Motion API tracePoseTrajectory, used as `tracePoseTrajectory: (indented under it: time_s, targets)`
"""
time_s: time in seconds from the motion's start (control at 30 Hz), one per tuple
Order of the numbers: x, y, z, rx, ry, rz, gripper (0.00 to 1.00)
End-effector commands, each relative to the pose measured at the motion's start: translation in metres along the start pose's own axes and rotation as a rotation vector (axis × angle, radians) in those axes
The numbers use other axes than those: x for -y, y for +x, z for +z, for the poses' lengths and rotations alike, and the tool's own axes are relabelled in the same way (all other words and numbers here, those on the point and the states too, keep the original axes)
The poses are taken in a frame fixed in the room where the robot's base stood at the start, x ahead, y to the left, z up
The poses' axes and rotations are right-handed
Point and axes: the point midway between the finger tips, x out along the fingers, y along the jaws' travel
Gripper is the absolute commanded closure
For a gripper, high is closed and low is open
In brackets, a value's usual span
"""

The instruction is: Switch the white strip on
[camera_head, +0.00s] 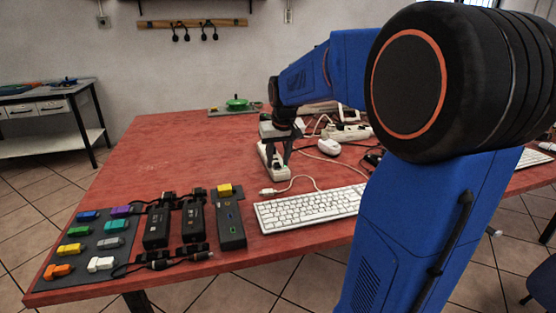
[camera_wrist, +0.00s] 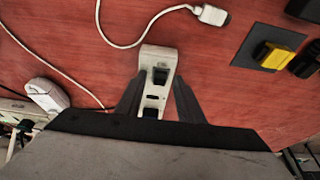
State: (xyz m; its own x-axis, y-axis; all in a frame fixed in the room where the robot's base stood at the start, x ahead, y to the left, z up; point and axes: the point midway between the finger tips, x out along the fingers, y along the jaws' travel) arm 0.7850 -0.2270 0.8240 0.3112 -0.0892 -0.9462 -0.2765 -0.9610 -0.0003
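The white strip (camera_head: 266,160) lies on the red table, under my gripper in the head view. In the wrist view the white strip (camera_wrist: 160,60) shows dark sockets along its top and runs between my two fingers. My gripper (camera_wrist: 156,90) is open, with one dark finger on each side of the strip; it also shows in the head view (camera_head: 275,160). I cannot tell whether the fingers touch the strip. The lower part of the strip in the wrist view is hidden behind my gripper's body. The switch and its position cannot be made out clearly.
A white cable with a plug (camera_wrist: 213,15) lies near the strip. Black hubs (camera_head: 231,224) and a mat of coloured plugs (camera_head: 72,262) are at the front left.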

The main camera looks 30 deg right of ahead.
Motion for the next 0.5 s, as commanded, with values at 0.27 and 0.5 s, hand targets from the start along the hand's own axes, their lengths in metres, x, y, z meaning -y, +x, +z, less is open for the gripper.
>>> tracePoseTrajectory:
  time_s: [0.27, 0.5]
  targets:
    - [0.000, -0.004, 0.000, -0.001, 0.000, 0.000, 0.66]
    - [0.000, -0.039, -0.001, -0.003, 0.000, 0.000, 0.66]
